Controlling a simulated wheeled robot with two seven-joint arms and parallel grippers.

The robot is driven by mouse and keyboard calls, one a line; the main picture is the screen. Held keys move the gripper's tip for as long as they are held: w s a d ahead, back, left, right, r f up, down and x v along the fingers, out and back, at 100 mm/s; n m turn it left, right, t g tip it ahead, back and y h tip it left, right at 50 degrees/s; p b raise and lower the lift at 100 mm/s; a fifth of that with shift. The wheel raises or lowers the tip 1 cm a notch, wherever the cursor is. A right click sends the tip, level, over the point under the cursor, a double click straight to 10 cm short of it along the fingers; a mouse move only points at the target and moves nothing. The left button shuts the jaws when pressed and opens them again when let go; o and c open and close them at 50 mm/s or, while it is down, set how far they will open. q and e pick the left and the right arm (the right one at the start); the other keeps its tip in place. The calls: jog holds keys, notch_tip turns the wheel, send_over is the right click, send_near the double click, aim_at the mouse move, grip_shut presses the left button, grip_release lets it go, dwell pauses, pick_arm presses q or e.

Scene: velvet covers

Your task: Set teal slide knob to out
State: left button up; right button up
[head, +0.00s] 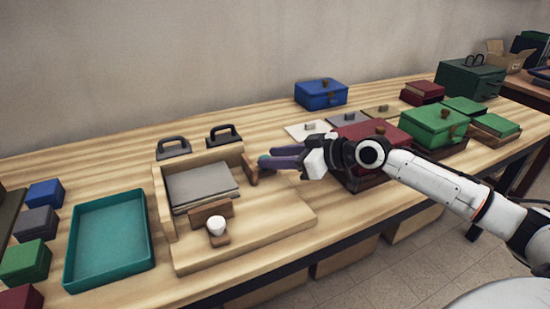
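A wooden fixture (285,222) on the bench holds a stack of grey sheets (202,186). A small teal piece (263,159), which looks like the teal slide knob, shows at the fixture's right side, beside a wooden block (249,172). My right gripper (273,159) reaches in from the right with its purple-grey fingers at the teal piece. The fingers hide most of it, so I cannot tell whether they are around it or only touching it, or where the slide stands. My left gripper is not in view.
A white round knob (216,225) sits at the fixture's front. A teal tray (109,240) lies to the left. A dark red box (358,137) stands close under my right arm, with a green box (434,125) beyond.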

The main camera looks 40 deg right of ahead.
jog(key=shift+v, duration=1.85)
pick_arm(q)
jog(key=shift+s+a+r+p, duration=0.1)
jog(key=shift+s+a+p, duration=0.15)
jog(key=shift+p, duration=0.3)
pick_arm(e)
jog(key=v, duration=0.6)
jog(key=shift+s+r, duration=0.15)
jog(key=shift+s, duration=0.1)
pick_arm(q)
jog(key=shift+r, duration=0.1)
